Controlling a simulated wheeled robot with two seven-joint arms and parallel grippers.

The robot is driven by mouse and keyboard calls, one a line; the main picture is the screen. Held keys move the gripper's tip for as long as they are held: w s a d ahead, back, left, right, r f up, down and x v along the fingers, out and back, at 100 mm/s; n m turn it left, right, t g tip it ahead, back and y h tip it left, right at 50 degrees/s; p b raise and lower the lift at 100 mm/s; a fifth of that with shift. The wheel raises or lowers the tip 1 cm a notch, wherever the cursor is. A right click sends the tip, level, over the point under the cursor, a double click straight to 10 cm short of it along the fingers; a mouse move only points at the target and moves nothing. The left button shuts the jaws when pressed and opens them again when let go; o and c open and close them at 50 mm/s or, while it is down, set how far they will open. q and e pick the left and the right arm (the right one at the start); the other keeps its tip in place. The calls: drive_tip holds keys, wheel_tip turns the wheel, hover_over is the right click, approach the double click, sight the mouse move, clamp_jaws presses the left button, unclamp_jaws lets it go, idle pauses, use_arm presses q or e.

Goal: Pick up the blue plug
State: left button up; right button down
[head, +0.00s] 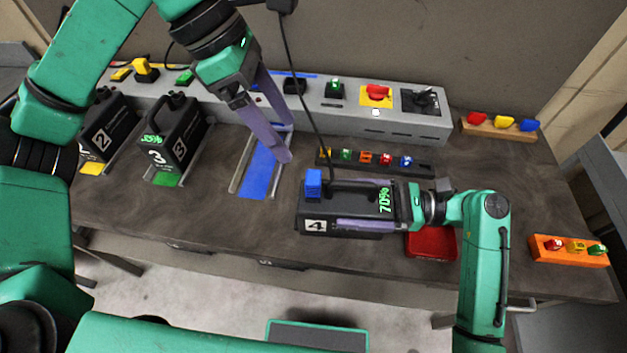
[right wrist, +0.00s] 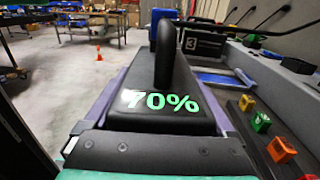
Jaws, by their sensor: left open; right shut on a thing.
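A blue plug (head: 313,183) stands upright on the left end of the black battery marked 4 (head: 345,208). It also shows behind the handle in the right wrist view (right wrist: 156,28). A black cable comes down close to it; I cannot tell if they join. My right gripper (head: 338,206) is shut on battery 4, fingers along its two sides, near the table's front. The battery's display reads 70% (right wrist: 160,101). My left gripper (head: 286,142) is open and empty, above the blue strip, up and left of the blue plug and apart from it.
Batteries 2 (head: 107,135) and 3 (head: 178,130) stand at left. The blue-floored slot (head: 260,170) is empty. A grey panel (head: 425,122) with switches runs along the back. A rack of small coloured pieces (head: 375,170) lies behind battery 4. A red tray (head: 432,246) lies under my right wrist.

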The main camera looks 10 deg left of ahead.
sight(311, 176)
use_arm(q)
drive_tip(key=shift+m, duration=0.5)
drive_tip(key=x, duration=1.2)
drive_tip(key=shift+s+a, duration=0.15)
drive_tip(key=shift+s, duration=0.1)
clamp_jaws()
